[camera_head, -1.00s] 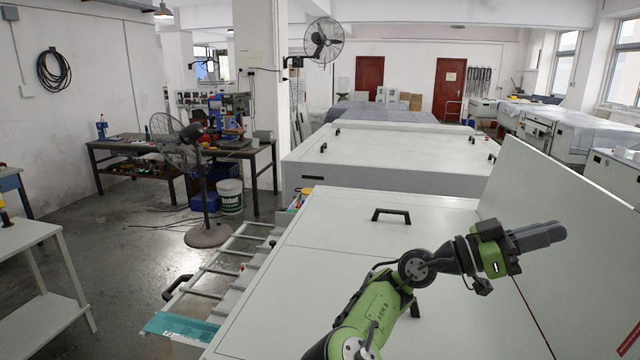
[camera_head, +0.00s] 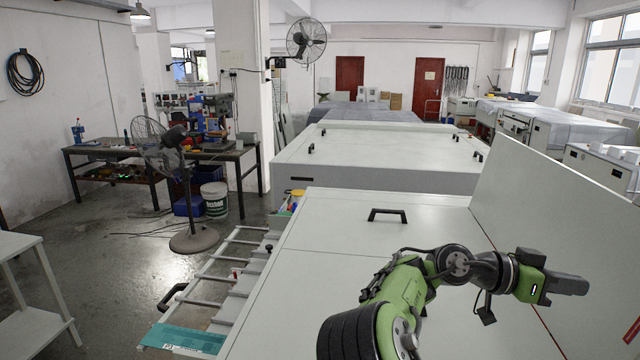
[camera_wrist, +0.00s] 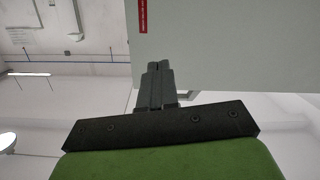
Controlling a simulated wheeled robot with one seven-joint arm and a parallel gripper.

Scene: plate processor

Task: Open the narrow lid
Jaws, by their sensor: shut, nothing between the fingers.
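A large white machine (camera_head: 300,290) has a flat closed top panel with a black handle (camera_head: 388,214). A white lid panel (camera_head: 550,190) stands raised and tilted along its right side. I cannot tell for sure which one is the narrow lid. My gripper (camera_head: 588,286) is shut and empty, pointing right, in front of the raised panel in the head view. In the wrist view my shut gripper (camera_wrist: 158,66) points at a pale panel (camera_wrist: 220,50) with a red label (camera_wrist: 142,15). Whether it touches the panel cannot be told.
Another large white machine (camera_head: 380,150) stands behind. A metal rack (camera_head: 225,275) extends from the left side of the near machine. A standing fan (camera_head: 180,150), a dark workbench (camera_head: 110,155) and a white table (camera_head: 25,300) are at left. Open floor lies between them.

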